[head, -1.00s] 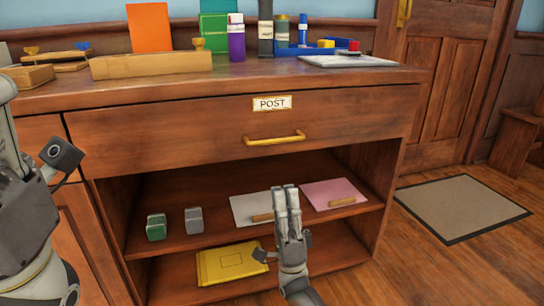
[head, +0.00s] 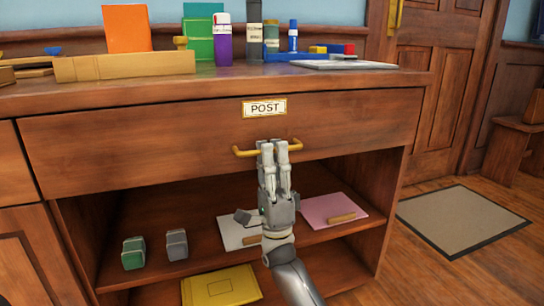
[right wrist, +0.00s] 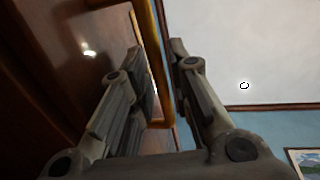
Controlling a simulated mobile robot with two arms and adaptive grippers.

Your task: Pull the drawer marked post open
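The drawer marked POST (head: 180,130) is a wide wooden front under the bookcase top, and it is shut. Its white label (head: 264,108) is above a brass bar handle (head: 243,152). My right gripper (head: 272,149) is at the middle of the handle, its fingers pointing up and hiding part of the bar. In the right wrist view the two fingers (right wrist: 160,65) are apart, with the brass bar (right wrist: 146,30) seen in the gap between them. I cannot tell whether they touch it. My left gripper is out of view.
Books, bottles and a grey board (head: 343,64) stand or lie on top. A mat (head: 460,218) lies on the floor at right.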

